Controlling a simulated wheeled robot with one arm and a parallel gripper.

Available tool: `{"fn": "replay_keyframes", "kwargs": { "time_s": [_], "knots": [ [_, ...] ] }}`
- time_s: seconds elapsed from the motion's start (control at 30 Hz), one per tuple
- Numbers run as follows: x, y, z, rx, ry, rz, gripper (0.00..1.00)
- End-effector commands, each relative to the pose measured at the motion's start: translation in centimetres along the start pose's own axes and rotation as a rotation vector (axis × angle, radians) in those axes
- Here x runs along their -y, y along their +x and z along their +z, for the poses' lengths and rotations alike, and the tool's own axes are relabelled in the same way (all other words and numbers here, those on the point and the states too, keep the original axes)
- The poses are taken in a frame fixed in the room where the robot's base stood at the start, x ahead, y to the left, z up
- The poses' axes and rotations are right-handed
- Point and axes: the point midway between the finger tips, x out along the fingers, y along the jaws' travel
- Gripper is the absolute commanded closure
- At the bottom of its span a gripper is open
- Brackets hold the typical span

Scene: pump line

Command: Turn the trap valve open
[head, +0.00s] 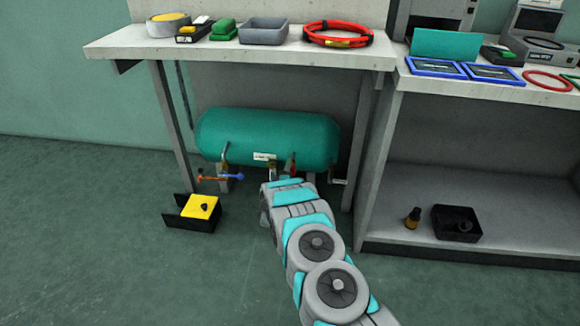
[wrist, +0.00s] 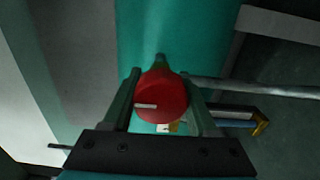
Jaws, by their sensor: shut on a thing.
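A teal tank (head: 270,135) lies on its side under the bench, with several valves and pipes along its lower front. In the wrist view, my gripper (wrist: 161,92) has one finger on each side of a round red knob (wrist: 163,98) and is shut on it. The knob bears a short white mark that lies nearly level, left of its middle. The teal tank (wrist: 185,40) fills the background behind it. In the head view, my arm reaches to the tank's underside and hides most of the gripper. I cannot read a name on the knob.
A blue-and-orange handle (head: 220,178) and a black holder with a yellow block (head: 202,207) are left of my arm. Bench legs (head: 172,108) flank the tank.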

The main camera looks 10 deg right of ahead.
Motion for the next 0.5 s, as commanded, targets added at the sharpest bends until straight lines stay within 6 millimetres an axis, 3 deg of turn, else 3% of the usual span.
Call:
{"fn": "replay_keyframes", "kwargs": {
  "time_s": [0.13, 0.17, 0.4, 0.5],
  "knots": [
    [-0.04, -0.02, -0.2, -0.004, -0.001, 0.001, 0.97],
    [-0.04, -0.02, -0.2, -0.004, -0.001, 0.001, 0.4],
    [-0.01, -0.01, -0.11, -0.002, 0.0, 0.0, 0.13],
    [0.0, -0.01, -0.08, -0.001, 0.0, 0.0, 0.11]
  ]
}}
